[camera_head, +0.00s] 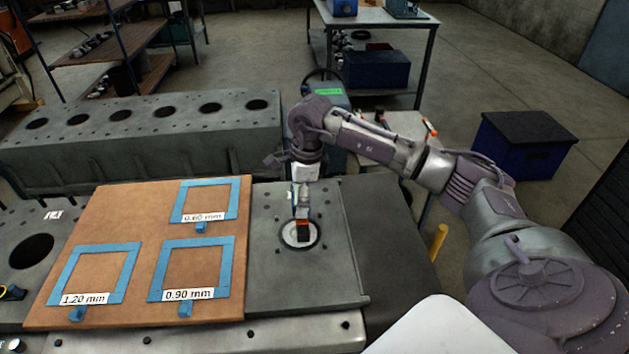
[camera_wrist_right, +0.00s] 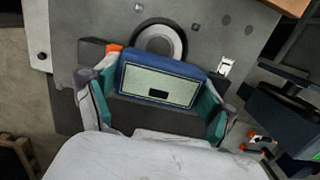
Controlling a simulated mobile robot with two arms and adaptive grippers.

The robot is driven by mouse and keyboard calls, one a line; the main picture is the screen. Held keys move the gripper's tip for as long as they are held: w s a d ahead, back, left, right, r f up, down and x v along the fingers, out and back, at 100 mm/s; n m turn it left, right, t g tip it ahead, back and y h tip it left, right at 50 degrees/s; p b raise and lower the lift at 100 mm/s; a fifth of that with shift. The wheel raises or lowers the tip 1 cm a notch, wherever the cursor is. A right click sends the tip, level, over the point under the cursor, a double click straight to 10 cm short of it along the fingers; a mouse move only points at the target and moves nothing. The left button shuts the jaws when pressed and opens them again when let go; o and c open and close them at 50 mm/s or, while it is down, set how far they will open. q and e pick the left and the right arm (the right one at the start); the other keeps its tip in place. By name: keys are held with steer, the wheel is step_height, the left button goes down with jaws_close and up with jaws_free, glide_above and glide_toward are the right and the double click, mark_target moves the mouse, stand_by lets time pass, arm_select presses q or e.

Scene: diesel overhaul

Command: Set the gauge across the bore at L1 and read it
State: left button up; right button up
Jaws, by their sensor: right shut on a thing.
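My right gripper (camera_wrist_right: 160,100) is shut on a blue box-shaped gauge (camera_wrist_right: 165,68), with one teal-padded finger at each end of it. The gauge has a pale greenish display with a small dark mark, and no reading is legible. In the head view my right gripper (camera_head: 302,190) hangs over the bore (camera_head: 287,236), a pale ring in a grey deck plate. An orange and black part of the gauge (camera_head: 303,230) stands over the ring. The bore also shows just beyond the gauge in the wrist view (camera_wrist_right: 160,32). Whether the gauge touches the bore is unclear. My left gripper is out of view.
A brown board (camera_head: 145,215) left of the bore carries blue frames labelled 0.60, 0.90 and 1.20 mm. A grey engine block (camera_head: 150,135) with a row of holes stands behind. A blue crate (camera_head: 520,145) stands on the floor at right.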

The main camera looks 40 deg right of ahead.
steer(key=shift+w+a+f+b, duration=0.25)
steer(key=shift+f+b, duration=0.1)
steer(key=shift+f, duration=0.25)
step_height(320, 180, down, 5)
steer(key=b, duration=0.3)
steer(key=shift+d+f, duration=0.1)
steer(key=shift+f, duration=0.05)
steer(key=shift+f+b, duration=0.45)
steer(key=shift+b, duration=0.1)
steer(key=shift+f+b, duration=0.25)
steer(key=shift+b, duration=0.25)
steer(key=o, duration=1)
